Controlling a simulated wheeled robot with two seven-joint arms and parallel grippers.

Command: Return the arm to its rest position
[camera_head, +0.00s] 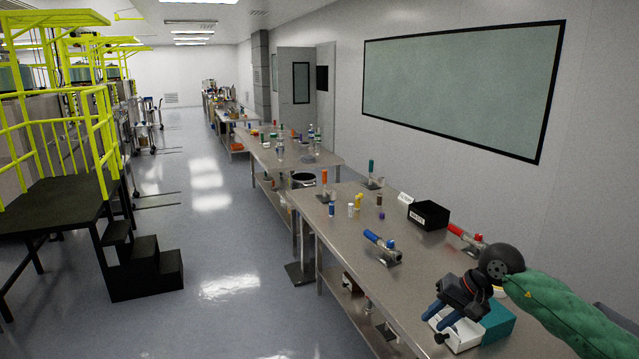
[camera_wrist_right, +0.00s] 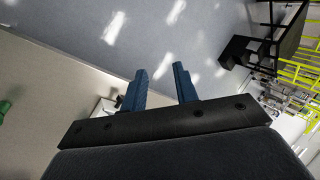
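My right arm, in a green sleeve (camera_head: 570,305), comes in from the lower right over the near steel table (camera_head: 345,235). Its black wrist ends in the right gripper (camera_head: 437,325), whose blue fingers point down and left near the table's front edge. In the right wrist view the two fingers of the right gripper (camera_wrist_right: 158,72) stand apart with nothing between them; floor and table edge show beyond. A white box and a teal box (camera_head: 497,320) lie beneath and beside the gripper in the head view. My left gripper is not in view.
Several small bottles stand farther back. Yellow-railed steps (camera_head: 140,265) are at the left, with clear floor (camera_head: 225,270) between.

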